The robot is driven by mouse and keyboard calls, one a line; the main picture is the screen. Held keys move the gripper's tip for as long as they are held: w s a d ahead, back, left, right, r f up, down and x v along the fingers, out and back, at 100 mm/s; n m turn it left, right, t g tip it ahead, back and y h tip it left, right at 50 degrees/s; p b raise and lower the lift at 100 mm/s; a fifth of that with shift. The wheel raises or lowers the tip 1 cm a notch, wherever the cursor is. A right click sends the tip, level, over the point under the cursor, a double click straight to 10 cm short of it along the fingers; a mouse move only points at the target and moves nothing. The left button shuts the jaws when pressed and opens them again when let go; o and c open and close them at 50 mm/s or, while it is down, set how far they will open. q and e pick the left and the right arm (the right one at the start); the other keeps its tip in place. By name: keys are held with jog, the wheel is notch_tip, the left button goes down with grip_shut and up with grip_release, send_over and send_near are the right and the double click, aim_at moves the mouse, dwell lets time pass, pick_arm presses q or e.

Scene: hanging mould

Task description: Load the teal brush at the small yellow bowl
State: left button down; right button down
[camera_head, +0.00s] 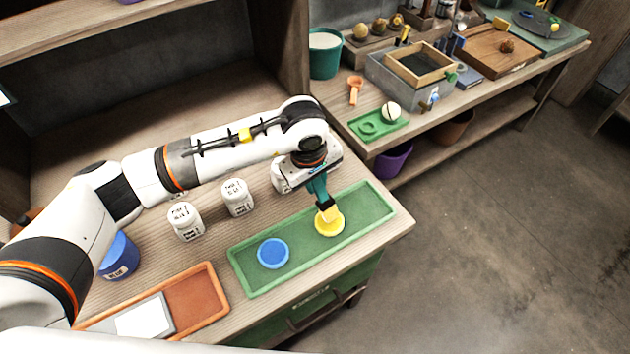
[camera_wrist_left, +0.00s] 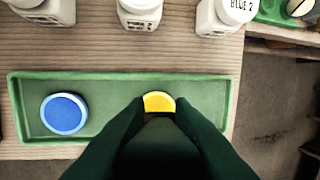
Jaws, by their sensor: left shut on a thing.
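My left gripper (camera_head: 314,178) is shut on the teal brush (camera_head: 318,189) and holds it pointing down, slightly tilted, over the green tray. The brush has a dark band and a pale yellow tip. The tip is at the small yellow bowl (camera_head: 330,228), overlapping its inside; I cannot tell whether it touches the paint. The bowl stands in the right part of the green tray (camera_head: 362,209). In the left wrist view the yellow bowl (camera_wrist_left: 158,98) is partly hidden by dark shapes at the bottom. My right gripper is not in view.
A blue bowl (camera_head: 273,253) sits in the tray's left part. White labelled jars (camera_head: 185,221) stand behind the tray. A blue pot (camera_head: 119,257) and an orange tray (camera_head: 200,300) are at left. The table's right edge drops to open floor (camera_head: 480,240).

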pick_arm(q)
jog(key=shift+r+p, duration=0.75)
jog(key=shift+r, duration=2.05)
